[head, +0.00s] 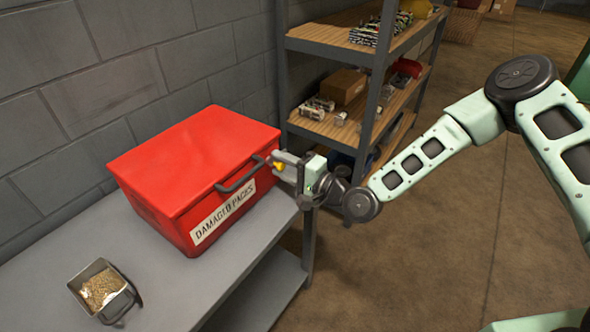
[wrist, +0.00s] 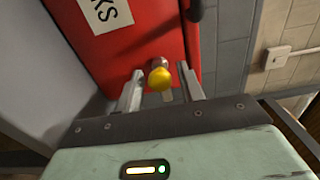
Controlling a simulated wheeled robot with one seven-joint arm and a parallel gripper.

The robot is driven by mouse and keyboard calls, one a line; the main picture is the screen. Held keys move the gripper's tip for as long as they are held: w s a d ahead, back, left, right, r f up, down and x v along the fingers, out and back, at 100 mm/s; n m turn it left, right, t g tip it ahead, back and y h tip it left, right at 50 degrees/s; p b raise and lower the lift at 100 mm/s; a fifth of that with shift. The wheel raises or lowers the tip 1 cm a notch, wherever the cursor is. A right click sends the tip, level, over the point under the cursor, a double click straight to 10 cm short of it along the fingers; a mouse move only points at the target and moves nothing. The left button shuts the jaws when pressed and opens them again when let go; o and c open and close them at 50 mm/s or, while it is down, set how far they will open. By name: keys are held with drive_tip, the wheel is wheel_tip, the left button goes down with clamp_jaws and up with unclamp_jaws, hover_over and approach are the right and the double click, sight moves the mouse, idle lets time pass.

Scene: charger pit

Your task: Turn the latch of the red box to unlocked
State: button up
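The red box (head: 190,165) stands closed on a grey bench, with a white label reading DAMAGED PACKS and a dark handle on its front. Its latch (head: 279,166) shows as a small yellow knob at the right end of the front. In the wrist view the yellow latch knob (wrist: 160,78) sits near the middle against the red face (wrist: 120,45). My gripper (head: 285,168) is right at the latch. Its fingers are open, one on each side of the knob in the wrist view, with visible gaps. I cannot tell which way the latch is turned.
A small metal scoop or bin (head: 100,290) with grainy contents stands on the grey bench (head: 165,290) at the front left. A shelf rack (head: 375,95) with boxes and packs stands behind my gripper. A block wall (head: 90,70) is behind the box. Open floor lies at the right.

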drive_tip(key=v, duration=1.7)
drive_tip(key=shift+b, duration=0.3)
drive_tip(key=shift+s+f, duration=0.1)
drive_tip(key=shift+s, duration=0.05)
drive_tip(key=s+a+f+n+g+h, duration=0.25)
drive_tip(key=f+n+g+h, duration=0.2)
drive_tip(key=n+g, duration=0.3)
drive_tip(key=s+d+r+n+g+h, duration=0.3)
drive_tip(key=s+r+n+h, duration=0.55)
drive_tip(key=s+r, duration=0.85)
wheel_tip(320, 180, up, 13)
drive_tip(key=s+p, duration=0.1)
drive_tip(key=p, duration=1.1)
drive_tip(key=shift+m+h+p, duration=0.3)
drive_tip(key=shift+p, duration=0.1)
